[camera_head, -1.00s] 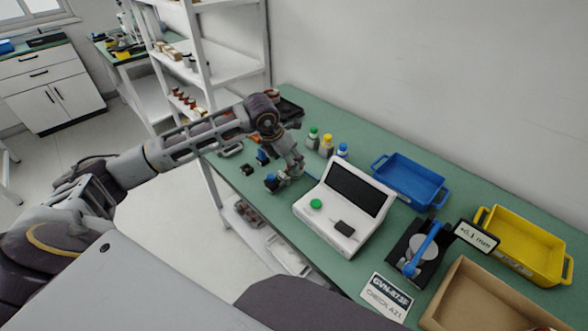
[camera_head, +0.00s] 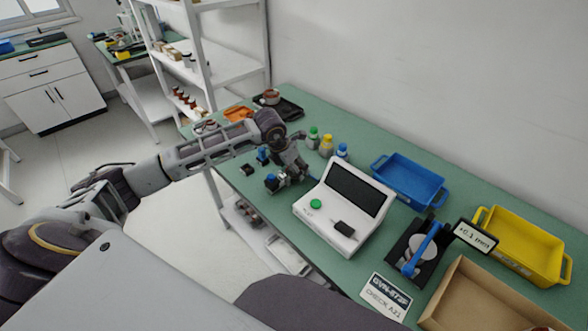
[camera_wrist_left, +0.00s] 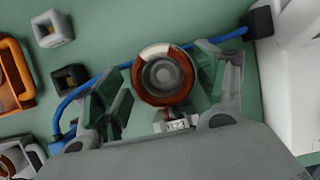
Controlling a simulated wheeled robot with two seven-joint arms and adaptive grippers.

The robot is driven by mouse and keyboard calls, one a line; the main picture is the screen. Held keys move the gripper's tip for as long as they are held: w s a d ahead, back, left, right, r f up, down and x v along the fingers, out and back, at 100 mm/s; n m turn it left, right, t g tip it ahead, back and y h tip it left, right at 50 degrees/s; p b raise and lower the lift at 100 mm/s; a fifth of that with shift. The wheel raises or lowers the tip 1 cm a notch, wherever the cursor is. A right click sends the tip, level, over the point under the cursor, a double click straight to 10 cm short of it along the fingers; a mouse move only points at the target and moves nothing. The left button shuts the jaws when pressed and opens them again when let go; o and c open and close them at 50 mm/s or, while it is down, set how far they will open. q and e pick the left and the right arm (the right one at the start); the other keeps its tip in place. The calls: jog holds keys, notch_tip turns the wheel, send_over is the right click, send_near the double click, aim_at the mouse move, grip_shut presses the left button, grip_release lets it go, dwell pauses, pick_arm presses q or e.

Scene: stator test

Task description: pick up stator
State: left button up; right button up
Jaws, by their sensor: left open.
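The stator (camera_wrist_left: 163,76), a round copper-coloured ring with a white section and a grey centre, lies on the green bench in the left wrist view. It shows between the two fingers of my left gripper (camera_wrist_left: 162,85), which is open. A small pale terminal block sits at the stator's lower edge. I cannot tell if the fingers touch the ring. In the head view my left gripper (camera_head: 288,178) is low over the bench, left of the white tester, and I cannot make out the stator there. My right gripper is not in view.
The white tester (camera_head: 345,208) stands close right of the gripper. A blue cable (camera_wrist_left: 90,83) runs behind the stator. Small blocks (camera_wrist_left: 52,28) and an orange holder (camera_wrist_left: 14,75) lie left. Bottles (camera_head: 326,146), a blue tray (camera_head: 376,171) and a yellow tray (camera_head: 486,221) stand further along.

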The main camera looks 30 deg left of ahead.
pick_arm(q)
jog(key=c, duration=1.2)
jog(key=shift+r, duration=0.1)
jog(key=shift+w+r, duration=0.1)
jog(key=shift+r, duration=0.05)
jog(key=shift+w+a+r, duration=0.1)
jog(key=shift+a+r, duration=0.05)
jog(key=shift+r, duration=0.35)
notch_tip(320, 180, up, 9)
jog(key=shift+f, duration=0.15)
